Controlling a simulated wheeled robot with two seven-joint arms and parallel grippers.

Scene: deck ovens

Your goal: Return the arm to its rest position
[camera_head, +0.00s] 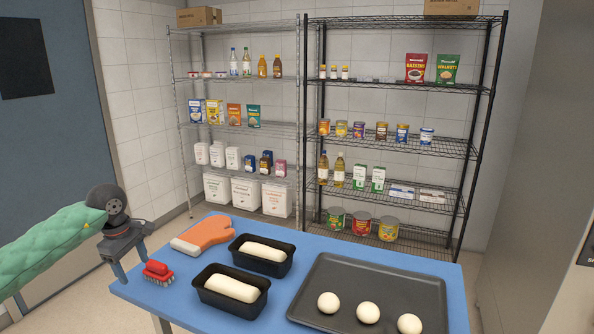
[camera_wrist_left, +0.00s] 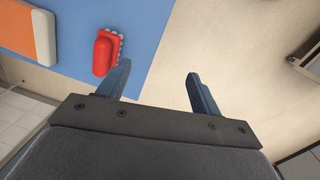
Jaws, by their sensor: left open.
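My left arm, in a padded green sleeve (camera_head: 50,248), comes in from the left in the head view. Its gripper (camera_head: 140,284) hangs by the left edge of the blue table (camera_head: 188,316), with its fingers apart. In the left wrist view the two fingers (camera_wrist_left: 158,85) are spread with nothing between them. A red brush (camera_head: 157,273) lies on the table just right of the gripper; it also shows beyond the left finger in the wrist view (camera_wrist_left: 103,52). My right gripper is not in view.
An orange and white oven mitt (camera_head: 205,234), two black loaf pans (camera_head: 234,308) (camera_head: 286,265) with dough and a dark tray (camera_head: 335,273) with three dough balls are on the table. Stocked wire shelves (camera_head: 400,148) stand behind. Floor shows beyond the table edge in the wrist view.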

